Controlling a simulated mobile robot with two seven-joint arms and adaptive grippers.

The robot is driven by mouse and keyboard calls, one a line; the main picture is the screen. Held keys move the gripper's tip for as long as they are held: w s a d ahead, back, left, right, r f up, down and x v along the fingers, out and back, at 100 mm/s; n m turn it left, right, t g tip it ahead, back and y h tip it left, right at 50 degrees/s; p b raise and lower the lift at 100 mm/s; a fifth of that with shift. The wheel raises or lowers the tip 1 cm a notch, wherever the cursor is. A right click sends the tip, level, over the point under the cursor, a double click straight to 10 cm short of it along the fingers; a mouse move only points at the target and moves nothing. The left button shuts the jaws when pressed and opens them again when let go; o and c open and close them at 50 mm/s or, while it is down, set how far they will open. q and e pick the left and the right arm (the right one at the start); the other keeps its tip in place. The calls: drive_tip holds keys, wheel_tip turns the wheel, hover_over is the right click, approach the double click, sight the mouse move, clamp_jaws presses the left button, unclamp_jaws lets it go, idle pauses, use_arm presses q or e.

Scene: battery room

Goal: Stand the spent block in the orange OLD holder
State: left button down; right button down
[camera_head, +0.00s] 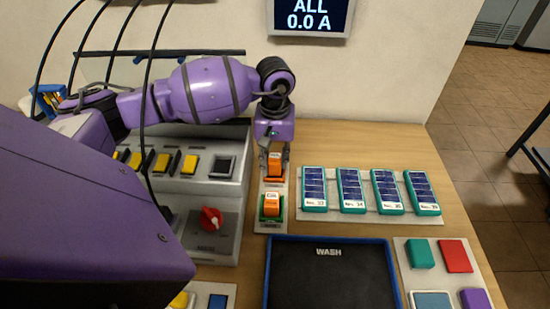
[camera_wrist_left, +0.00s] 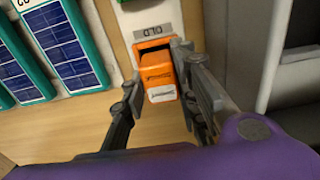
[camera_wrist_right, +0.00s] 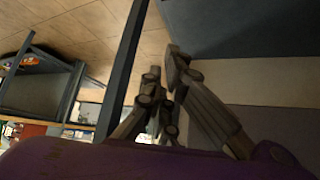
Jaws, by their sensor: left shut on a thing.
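The spent block (camera_wrist_left: 158,76) is orange with a white label. My left gripper (camera_head: 274,158) is shut on it, one finger on each side. The block also shows in the head view (camera_head: 275,164). It is at the orange OLD holder (camera_wrist_left: 152,43), whose frame shows by the block's end in the left wrist view, beside the OLD label. Whether the block is fully seated is hidden by the fingers. A second orange block (camera_head: 271,204) stands in a green holder (camera_head: 262,215) nearer to me. My right gripper (camera_wrist_right: 164,68) looks shut and empty, away from the table.
A row of several teal-and-blue cells (camera_head: 352,190) lies right of the holders. A grey console with a red knob (camera_head: 211,219) stands close on the left. A black WASH tray (camera_head: 330,238) with a blue rim lies in front. A display (camera_head: 310,34) hangs behind.

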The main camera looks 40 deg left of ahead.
sight(275, 158)
use_arm(q)
drive_tip(key=shift+f+b, duration=0.4)
drive_tip(key=shift+f, duration=0.35)
use_arm(e)
drive_tip(key=shift+s+d+f, duration=0.1)
drive_tip(key=shift+s+f, duration=0.4)
drive_tip(key=shift+f, duration=0.1)
use_arm(q)
drive_tip(key=c, duration=1.7)
unclamp_jaws()
drive_tip(key=shift+o, duration=0.2)
